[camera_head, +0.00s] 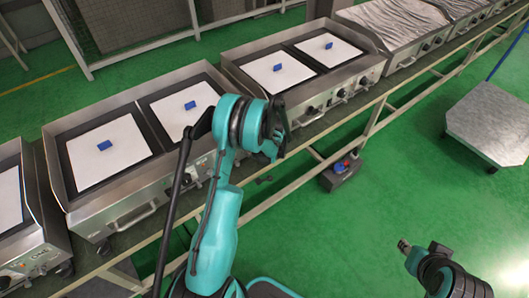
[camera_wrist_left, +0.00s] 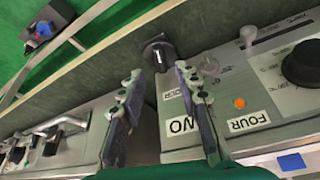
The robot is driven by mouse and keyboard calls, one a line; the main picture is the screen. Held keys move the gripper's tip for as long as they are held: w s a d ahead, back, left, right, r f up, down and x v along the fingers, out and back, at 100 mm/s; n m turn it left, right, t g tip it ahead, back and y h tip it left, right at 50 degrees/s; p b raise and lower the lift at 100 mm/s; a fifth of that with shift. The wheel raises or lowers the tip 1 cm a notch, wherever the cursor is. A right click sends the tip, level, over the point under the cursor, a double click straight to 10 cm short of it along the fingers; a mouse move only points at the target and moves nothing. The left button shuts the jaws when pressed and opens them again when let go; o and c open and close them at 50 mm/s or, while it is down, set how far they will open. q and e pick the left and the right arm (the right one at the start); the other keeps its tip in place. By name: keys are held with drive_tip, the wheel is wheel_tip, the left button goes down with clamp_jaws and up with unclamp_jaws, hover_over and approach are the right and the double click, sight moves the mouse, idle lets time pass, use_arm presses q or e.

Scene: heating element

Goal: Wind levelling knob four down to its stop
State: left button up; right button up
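A black knob (camera_wrist_left: 158,52) with a white mark sits at the edge of a steel unit in the left wrist view. It lies just beyond my left fingertips (camera_wrist_left: 159,76), roughly centred between them. The fingers are apart with nothing between them; whether they touch the knob is unclear. A white FOUR label (camera_wrist_left: 243,122) is on the panel right of the fingers. In the head view my left gripper (camera_head: 273,143) is by the front of the griddle row, and the knob is hidden there. My right gripper (camera_head: 404,246) is at the lower right, away from the units; its fingers are unclear.
A larger black knob (camera_wrist_left: 303,62), an orange lamp (camera_wrist_left: 239,103) and a small toggle (camera_wrist_left: 248,36) are near the left fingers. Griddle units (camera_head: 300,70) line the bench. A grey platform trolley (camera_head: 490,120) stands at right.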

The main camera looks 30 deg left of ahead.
use_arm(q)
drive_tip(key=b+x, duration=0.1)
drive_tip(key=x, duration=0.4)
drive_tip(key=shift+f, duration=0.1)
drive_tip(key=shift+c, duration=0.3)
clamp_jaws()
